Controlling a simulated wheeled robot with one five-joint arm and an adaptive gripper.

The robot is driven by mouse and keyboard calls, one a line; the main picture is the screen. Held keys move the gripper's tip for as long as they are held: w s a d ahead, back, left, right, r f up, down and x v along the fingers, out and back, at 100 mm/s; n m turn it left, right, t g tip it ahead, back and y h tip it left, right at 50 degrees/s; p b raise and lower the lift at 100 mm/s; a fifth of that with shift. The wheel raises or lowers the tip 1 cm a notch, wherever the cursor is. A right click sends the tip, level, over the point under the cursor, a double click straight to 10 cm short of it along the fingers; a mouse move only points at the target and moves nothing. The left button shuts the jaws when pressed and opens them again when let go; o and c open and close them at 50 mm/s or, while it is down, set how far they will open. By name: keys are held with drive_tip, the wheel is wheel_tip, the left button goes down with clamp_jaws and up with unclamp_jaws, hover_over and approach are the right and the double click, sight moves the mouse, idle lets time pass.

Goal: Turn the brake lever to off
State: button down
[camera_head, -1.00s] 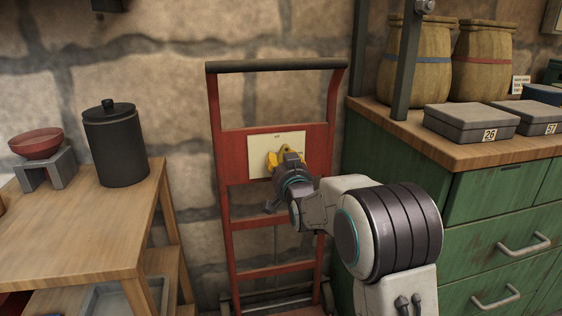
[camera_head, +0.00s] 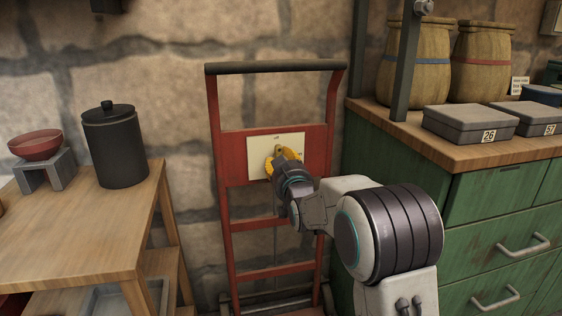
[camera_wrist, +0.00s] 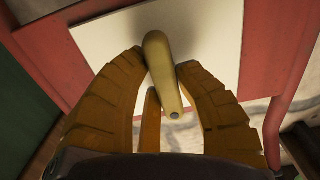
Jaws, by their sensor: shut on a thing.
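The brake lever (camera_wrist: 160,60) is a tan, tapered handle with a rounded wide end and a small dark hole at its narrow end. It lies in front of a pale plate (camera_head: 258,144) on a red hand-truck frame (camera_head: 232,160). In the wrist view the plate (camera_wrist: 108,30) is behind the lever. My gripper (camera_head: 277,158) is at the plate, its yellow-orange fingers shut on the lever, one on each side in the wrist view. In the head view my gripper hides most of the lever, and the plate's marks are too small to read.
A wooden table (camera_head: 85,225) with a black canister (camera_head: 115,148) and a red bowl (camera_head: 36,146) stands left. A stone wall (camera_head: 170,60) is behind.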

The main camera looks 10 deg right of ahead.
drive_tip(key=shift+r, duration=0.15)
drive_tip(key=c, duration=0.9)
unclamp_jaws()
drive_tip(key=shift+s+a, duration=0.1)
drive_tip(key=shift+s, duration=5.9)
drive_tip(key=s+r+g+p, duration=0.5)
drive_tip(key=s+r+p, duration=0.4)
drive_tip(key=p, duration=0.5)
drive_tip(key=s+r+g+p, duration=0.4)
drive_tip(key=s+r+p, duration=0.5)
drive_tip(key=s+p, duration=0.4)
drive_tip(key=s+r+g+p, duration=0.5)
drive_tip(key=s+r+p, duration=0.5)
drive_tip(key=p, duration=0.5)
drive_tip(key=shift+s+a+g, duration=0.1)
drive_tip(key=shift+s+g, duration=0.2)
drive_tip(key=shift+s, duration=0.1)
